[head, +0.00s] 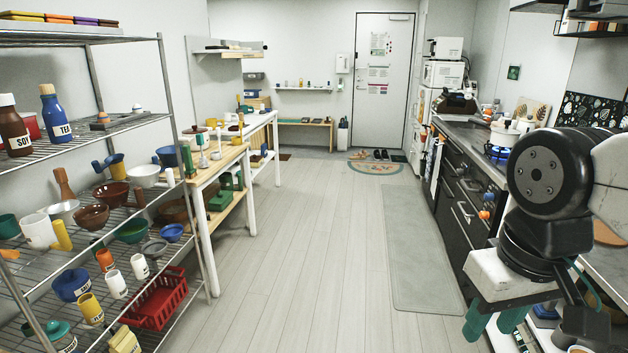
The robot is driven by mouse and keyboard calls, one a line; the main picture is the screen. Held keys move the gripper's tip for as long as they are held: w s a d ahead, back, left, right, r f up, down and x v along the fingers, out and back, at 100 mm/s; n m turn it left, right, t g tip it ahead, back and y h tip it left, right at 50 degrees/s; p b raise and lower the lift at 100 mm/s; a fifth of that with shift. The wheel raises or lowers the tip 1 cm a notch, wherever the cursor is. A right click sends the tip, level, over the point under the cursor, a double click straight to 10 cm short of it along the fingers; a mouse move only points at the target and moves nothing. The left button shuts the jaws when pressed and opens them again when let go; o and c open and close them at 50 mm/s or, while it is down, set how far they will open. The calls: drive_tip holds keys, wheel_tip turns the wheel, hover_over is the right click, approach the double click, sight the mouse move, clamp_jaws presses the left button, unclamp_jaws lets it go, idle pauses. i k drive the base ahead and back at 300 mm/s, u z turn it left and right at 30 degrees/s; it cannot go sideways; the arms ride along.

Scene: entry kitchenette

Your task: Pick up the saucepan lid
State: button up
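I cannot pick out the saucepan lid with certainty. A light pot (504,133) stands by the lit blue burner on the stove at the right; whether a lid is on it is too small to tell. My gripper (494,324) hangs at the lower right, in front of the counter's near end. Its two teal fingers are apart, and I see nothing held between them. My arm hides part of the counter behind it.
A wire shelf (110,133) with bowls, cups, bottles and a red basket (157,302) fills the left. A wooden table (215,166) stands beyond it. The dark counter (463,190) runs along the right. The floor (300,230) between is clear, with a grey mat (415,250).

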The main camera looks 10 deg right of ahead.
sight(505, 131)
drive_tip(key=u, duration=0.05)
drive_tip(key=i, duration=2.05)
drive_tip(key=z, duration=0.45)
drive_tip(key=i, duration=1.95)
drive_tip(key=z, duration=1.35)
drive_tip(key=i, duration=1.25)
drive_tip(key=z, duration=0.65)
